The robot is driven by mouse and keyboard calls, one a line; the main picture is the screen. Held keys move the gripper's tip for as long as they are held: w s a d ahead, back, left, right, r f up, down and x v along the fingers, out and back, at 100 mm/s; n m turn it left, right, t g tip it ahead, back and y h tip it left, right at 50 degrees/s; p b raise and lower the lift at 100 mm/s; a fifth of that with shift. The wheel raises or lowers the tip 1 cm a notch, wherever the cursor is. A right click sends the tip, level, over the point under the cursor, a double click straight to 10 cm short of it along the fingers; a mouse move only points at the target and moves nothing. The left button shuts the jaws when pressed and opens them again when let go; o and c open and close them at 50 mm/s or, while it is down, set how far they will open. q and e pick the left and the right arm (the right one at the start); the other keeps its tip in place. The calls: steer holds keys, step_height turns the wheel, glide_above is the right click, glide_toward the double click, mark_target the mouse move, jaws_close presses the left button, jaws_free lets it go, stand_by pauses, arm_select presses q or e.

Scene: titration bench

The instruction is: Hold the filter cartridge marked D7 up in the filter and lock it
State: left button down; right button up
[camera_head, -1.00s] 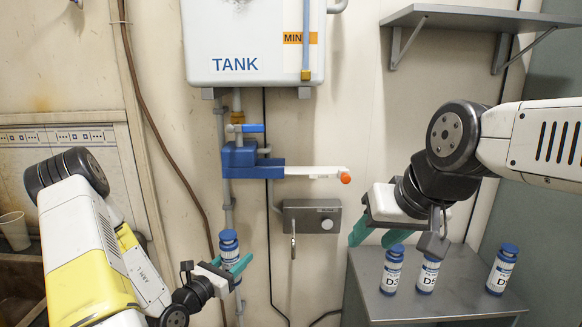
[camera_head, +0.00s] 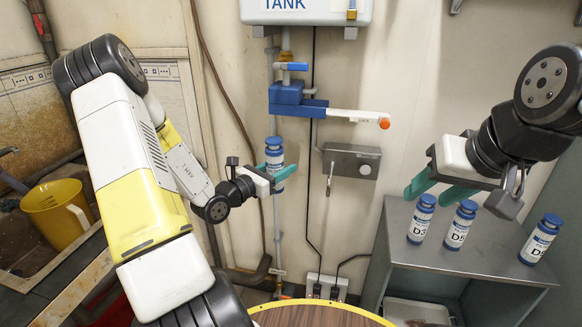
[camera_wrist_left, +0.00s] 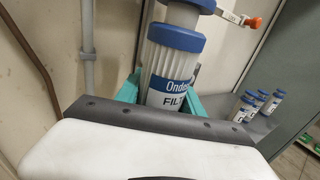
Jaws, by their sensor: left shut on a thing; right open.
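The blue filter head (camera_head: 290,100) hangs on the pipe under the tank, with a white lever (camera_head: 350,115) pointing right, orange at its tip. My left gripper (camera_head: 280,176) is shut on a white filter cartridge with a blue cap (camera_head: 274,150). It holds the cartridge upright a little below the filter head, apart from it in the head view. In the left wrist view the cartridge (camera_wrist_left: 170,65) fills the space between the fingers; its label is partly hidden and no D7 mark shows. My right gripper (camera_head: 440,187) is open and empty, at the left above the bench cartridges.
A grey cabinet (camera_head: 500,265) at the right bears three cartridges (camera_head: 460,225); their marks are only partly readable. A metal wall box (camera_head: 351,162) is below the lever. A yellow jug (camera_head: 57,212) is at the left. A round table edge (camera_head: 320,308) shows at the bottom.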

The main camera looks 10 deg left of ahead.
arm_select(q)
steer(key=w+r, duration=0.2)
steer(key=w, duration=1.2)
steer(key=shift+d, duration=0.25)
steer(key=shift+r, duration=1.95)
stand_by(1.8)
stand_by(0.6)
arm_select(e)
jaws_close()
stand_by(1.6)
